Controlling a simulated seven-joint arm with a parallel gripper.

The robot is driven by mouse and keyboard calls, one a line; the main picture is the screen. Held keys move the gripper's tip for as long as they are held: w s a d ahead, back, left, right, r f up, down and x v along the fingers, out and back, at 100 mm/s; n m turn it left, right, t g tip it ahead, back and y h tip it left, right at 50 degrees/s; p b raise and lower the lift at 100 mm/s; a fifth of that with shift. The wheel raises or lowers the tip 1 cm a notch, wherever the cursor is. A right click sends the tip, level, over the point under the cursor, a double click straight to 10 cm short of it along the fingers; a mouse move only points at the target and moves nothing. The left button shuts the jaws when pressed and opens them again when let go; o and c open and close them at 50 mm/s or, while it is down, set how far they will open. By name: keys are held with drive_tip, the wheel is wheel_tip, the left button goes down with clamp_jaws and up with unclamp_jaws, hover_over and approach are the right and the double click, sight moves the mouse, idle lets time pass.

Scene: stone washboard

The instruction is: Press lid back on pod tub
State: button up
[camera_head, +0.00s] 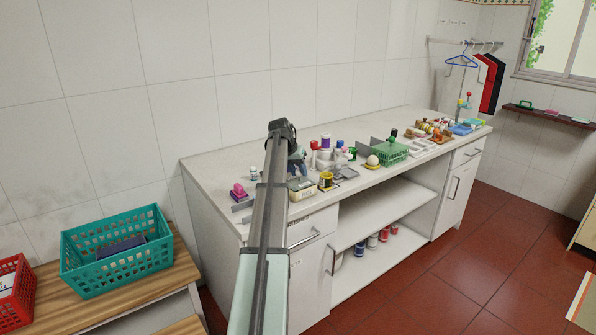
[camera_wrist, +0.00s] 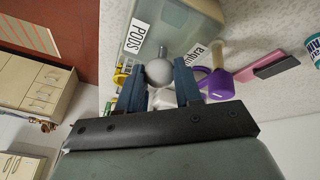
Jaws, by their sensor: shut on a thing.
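The pod tub (camera_wrist: 185,22) is a translucent grey-green box with a white "PODS" label, at the top of the wrist view. In the head view the tub (camera_head: 301,193) stands near the counter's front edge, just below my gripper (camera_head: 297,166). In the wrist view my gripper (camera_wrist: 157,83) is shut on a round pale grey knob (camera_wrist: 158,72) with a short metal stem, beside the labelled end of the tub. The lid's outline is not clear, and I cannot tell whether it touches the tub's rim or how it sits.
A purple scoop-like item (camera_wrist: 216,83) lies close to my right finger, with a pink block (camera_wrist: 272,66) beyond it. A yellow item (camera_head: 326,180) stands right of the tub. Bottles and a green rack (camera_head: 390,152) crowd the counter (camera_head: 222,165) farther right.

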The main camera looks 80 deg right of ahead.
drive_tip(key=o, duration=1.6)
drive_tip(key=shift+r, duration=0.1)
drive_tip(key=shift+r, duration=3.4)
drive_tip(key=shift+c, duration=0.5)
clamp_jaws()
drive_tip(key=shift+f, duration=2.2)
